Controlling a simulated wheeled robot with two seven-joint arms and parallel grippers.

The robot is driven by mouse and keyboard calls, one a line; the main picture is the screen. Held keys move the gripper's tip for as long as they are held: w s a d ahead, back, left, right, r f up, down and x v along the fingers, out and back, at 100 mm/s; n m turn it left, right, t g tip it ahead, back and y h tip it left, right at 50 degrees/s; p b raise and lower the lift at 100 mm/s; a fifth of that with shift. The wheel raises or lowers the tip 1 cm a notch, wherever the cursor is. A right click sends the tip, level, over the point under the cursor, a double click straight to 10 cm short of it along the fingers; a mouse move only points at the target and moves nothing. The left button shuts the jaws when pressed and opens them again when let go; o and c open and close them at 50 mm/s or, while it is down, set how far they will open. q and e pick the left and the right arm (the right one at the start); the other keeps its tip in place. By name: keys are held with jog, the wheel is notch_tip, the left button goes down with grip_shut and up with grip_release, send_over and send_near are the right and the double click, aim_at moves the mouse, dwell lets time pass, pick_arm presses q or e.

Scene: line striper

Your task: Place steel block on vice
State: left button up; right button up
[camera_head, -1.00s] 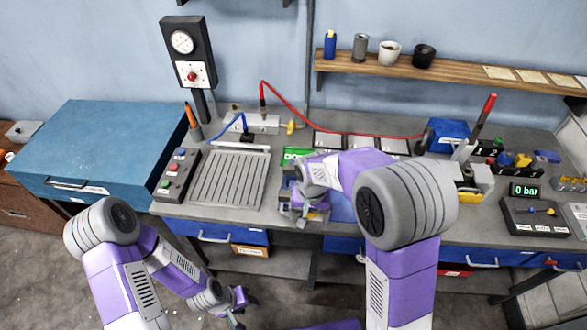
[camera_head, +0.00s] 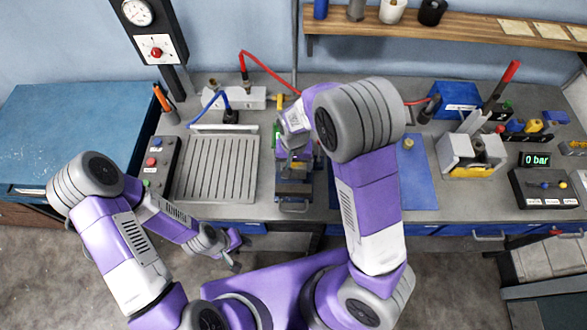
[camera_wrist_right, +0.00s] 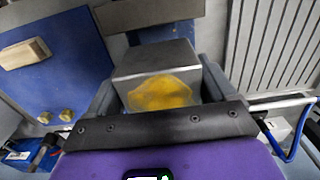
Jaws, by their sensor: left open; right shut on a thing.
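A steel block (camera_wrist_right: 155,62) with a yellow patch on its face shows in the right wrist view, between the fingers of my right gripper (camera_wrist_right: 158,88). The right gripper is shut on it. In the head view my right gripper (camera_head: 297,160) is over the vice (camera_head: 293,190), and the arm hides much of the block. Part of the vice shows beyond the block in the wrist view (camera_wrist_right: 165,28); whether block and vice touch cannot be told. My left gripper (camera_head: 234,250) is open and empty, low in front of the bench.
A slatted grey plate (camera_head: 215,168) and a button box (camera_head: 158,165) lie left of the vice. A blue mat (camera_head: 408,185) lies right of it, with a wooden piece (camera_wrist_right: 25,53) on it. A red hose (camera_head: 270,68) crosses behind. A grey-yellow device (camera_head: 472,155) stands further right.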

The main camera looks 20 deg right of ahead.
aim_at(294, 171)
notch_tip(294, 171, down, 4)
jog(key=shift+r, duration=0.15)
jog(key=shift+w+f, duration=0.15)
jog(key=shift+f, duration=0.05)
jog(key=shift+f, duration=0.2)
jog(key=o, duration=1.5)
jog(key=shift+r, duration=0.15)
notch_tip(294, 171, up, 12)
jog(key=shift+r, duration=0.1)
